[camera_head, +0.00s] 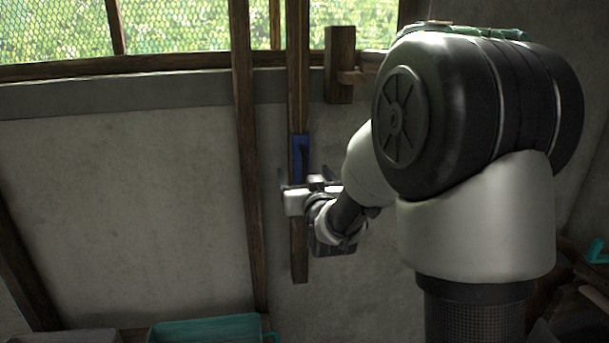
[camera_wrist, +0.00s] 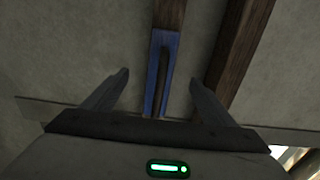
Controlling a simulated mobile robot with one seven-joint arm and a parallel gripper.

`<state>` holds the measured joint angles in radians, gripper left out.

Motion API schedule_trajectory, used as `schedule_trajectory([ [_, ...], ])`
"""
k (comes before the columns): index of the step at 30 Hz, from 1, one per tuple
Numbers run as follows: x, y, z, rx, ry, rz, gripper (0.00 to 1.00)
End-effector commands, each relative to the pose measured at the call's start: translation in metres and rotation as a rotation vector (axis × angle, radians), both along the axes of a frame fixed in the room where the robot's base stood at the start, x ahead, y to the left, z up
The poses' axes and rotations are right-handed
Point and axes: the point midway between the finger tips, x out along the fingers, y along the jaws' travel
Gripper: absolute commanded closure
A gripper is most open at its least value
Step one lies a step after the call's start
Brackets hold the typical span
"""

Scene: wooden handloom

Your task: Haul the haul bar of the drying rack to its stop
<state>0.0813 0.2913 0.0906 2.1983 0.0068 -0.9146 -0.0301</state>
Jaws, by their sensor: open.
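The haul bar looks to be the dark upright handle (camera_head: 304,158) on a blue plate (camera_head: 296,143), fixed to a hanging wooden slat (camera_head: 298,85). In the wrist view the dark handle (camera_wrist: 164,80) and blue plate (camera_wrist: 153,72) stand between my fingers. My gripper (camera_head: 296,184) is open at the lower part of the plate. Its two fingers (camera_wrist: 160,84) are spread to either side of the handle, with a gap on both sides. I cannot tell how far in front of the handle they are. The gripper hides the plate's lower end in the head view.
A longer wooden post (camera_head: 247,150) runs beside the slat on its left. A short wooden block with a peg (camera_head: 339,65) is at upper right. A teal bin (camera_head: 205,328) stands at the bottom. A mesh window (camera_head: 180,25) spans the top. The plaster wall (camera_head: 130,190) at left is bare.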

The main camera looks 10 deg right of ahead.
Motion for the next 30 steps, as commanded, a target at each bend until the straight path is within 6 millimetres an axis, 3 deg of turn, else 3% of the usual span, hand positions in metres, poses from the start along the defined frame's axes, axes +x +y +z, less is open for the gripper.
schedule_trajectory([
  [8, -0.002, 0.000, 0.001, 0.000, -0.003, 0.000, 0.22],
  [24, -0.062, 0.000, 0.002, -0.001, -0.004, 0.000, 0.22],
  [30, -0.070, 0.000, 0.002, 0.000, -0.004, 0.000, 0.22],
])
